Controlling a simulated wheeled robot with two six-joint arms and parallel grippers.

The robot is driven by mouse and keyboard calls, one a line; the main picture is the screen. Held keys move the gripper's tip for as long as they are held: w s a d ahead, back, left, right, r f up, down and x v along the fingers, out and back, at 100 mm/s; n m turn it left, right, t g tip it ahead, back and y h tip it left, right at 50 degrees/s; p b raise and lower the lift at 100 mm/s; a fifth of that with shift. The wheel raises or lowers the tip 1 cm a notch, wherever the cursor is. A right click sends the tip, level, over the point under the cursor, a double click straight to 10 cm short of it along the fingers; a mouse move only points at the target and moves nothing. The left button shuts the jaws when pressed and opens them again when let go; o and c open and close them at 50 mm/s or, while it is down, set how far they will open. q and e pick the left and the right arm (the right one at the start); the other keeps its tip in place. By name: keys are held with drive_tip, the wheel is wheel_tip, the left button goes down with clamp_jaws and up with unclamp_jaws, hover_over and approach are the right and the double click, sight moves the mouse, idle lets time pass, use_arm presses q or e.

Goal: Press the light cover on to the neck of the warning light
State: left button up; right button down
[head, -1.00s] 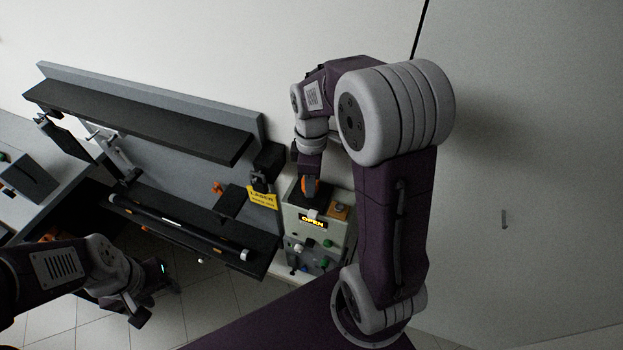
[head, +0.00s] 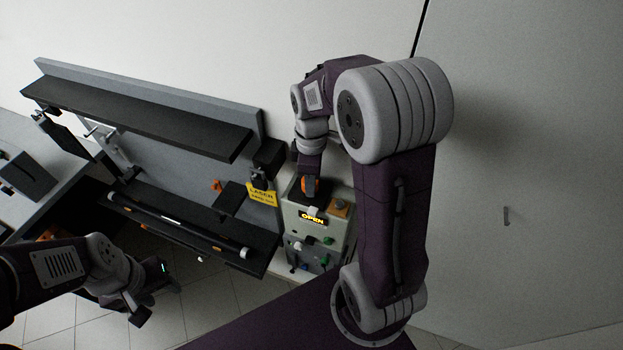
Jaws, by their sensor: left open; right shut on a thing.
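The orange light cover (head: 310,186) is at the top of the grey control box (head: 301,229), over its dark top area. My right gripper (head: 311,181) points down from above and is shut on the cover, hiding part of it. The neck of the warning light cannot be made out under the cover and gripper. I cannot tell whether the cover touches it. My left gripper (head: 158,293) hangs low at the left, open and empty, away from the box.
The box front has a lit OPEN display (head: 312,217), knobs and connectors. A yellow laser sign (head: 262,195) hangs just left of it. A dark shelf (head: 140,122) and a long black rail (head: 180,226) lie further left. The white wall stands close behind.

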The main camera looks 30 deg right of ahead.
drive_tip(key=shift+f+b, duration=0.4)
drive_tip(key=shift+f, duration=0.25)
drive_tip(key=c, duration=0.8)
unclamp_jaws()
drive_tip(key=shift+w+r, duration=0.1)
wheel_tip(320, 180, up, 9)
drive_tip(key=shift+f+b, duration=0.1)
drive_tip(key=shift+b, duration=0.5)
wheel_tip(320, 180, up, 4)
drive_tip(key=p, duration=0.4)
